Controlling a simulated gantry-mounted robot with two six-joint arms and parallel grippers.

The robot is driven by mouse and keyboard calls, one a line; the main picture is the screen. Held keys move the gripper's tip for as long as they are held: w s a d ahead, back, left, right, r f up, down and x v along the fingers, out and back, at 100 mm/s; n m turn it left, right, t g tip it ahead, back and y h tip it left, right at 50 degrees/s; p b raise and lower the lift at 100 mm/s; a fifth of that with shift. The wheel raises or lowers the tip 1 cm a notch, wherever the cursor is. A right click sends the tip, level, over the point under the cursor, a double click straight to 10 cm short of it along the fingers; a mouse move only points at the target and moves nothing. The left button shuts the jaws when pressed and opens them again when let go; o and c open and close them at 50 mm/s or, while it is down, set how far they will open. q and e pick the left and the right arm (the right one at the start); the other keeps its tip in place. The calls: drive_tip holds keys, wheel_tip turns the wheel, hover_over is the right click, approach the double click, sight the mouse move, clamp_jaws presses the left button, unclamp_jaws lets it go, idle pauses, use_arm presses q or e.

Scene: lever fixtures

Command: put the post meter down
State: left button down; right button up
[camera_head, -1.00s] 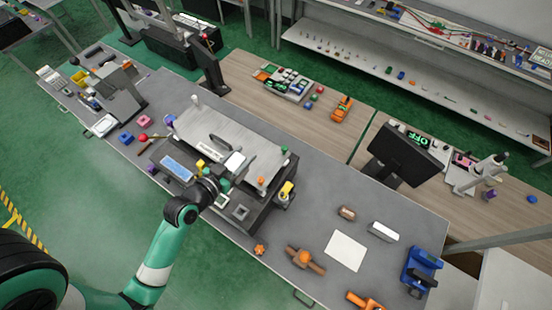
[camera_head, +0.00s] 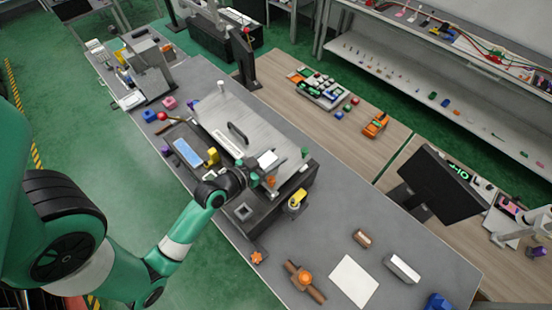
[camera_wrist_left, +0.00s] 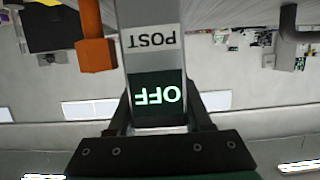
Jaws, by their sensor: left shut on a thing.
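The post meter (camera_wrist_left: 152,42) fills the upper middle of the left wrist view. It is a grey box with a "POST" label and a dark screen reading "OFF" in pale green; both appear upside down. My left gripper (camera_wrist_left: 158,112) is shut on it, with a finger on each side of the screen. In the head view my left gripper (camera_head: 250,174) is over the front edge of the grey fixture box (camera_head: 285,205). The meter's underside is hidden, so I cannot tell whether it touches anything. My right gripper is not in view.
An orange handle (camera_wrist_left: 97,54) is close beside the meter in the wrist view. A white sheet (camera_head: 354,281) lies on the grey bench.

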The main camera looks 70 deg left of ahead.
use_arm(q)
drive_tip(key=shift+f, duration=0.2)
drive_tip(key=shift+c, duration=1.6)
unclamp_jaws()
drive_tip(key=shift+r, duration=0.2)
drive_tip(key=b+v, duration=0.2)
drive_tip(key=v, duration=1)
drive_tip(key=shift+r, duration=0.1)
